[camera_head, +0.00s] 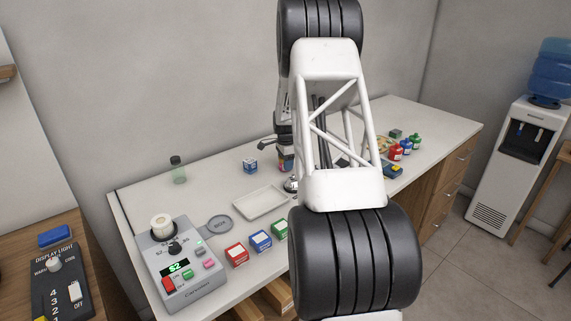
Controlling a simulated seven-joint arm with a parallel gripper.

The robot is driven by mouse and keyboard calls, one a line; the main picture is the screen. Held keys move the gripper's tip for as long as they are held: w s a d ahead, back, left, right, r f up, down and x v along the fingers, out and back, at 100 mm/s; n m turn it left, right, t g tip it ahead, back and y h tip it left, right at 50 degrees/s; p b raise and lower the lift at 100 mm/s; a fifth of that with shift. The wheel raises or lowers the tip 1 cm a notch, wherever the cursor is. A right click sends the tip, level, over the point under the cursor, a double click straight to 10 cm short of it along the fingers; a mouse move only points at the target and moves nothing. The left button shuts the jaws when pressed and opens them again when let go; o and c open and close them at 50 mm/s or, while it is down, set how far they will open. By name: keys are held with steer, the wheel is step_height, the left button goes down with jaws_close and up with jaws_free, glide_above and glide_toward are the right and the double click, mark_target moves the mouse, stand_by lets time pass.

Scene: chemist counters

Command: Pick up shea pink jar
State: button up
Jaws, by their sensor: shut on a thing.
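My gripper (284,146) shows only in part, as dark pieces beside the left edge of my own white arm, over the back half of the white counter (165,198). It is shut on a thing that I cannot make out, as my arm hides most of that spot. A small dark and orange item shows just below it, partly covered. I cannot pick out a shea pink jar for certain. Part of the counter is hidden behind my arm.
Red (396,152), blue and green bottles stand at right.

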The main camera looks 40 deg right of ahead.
step_height(320, 180, up, 10)
steer(key=shift+f, duration=0.1)
stand_by(0.4)
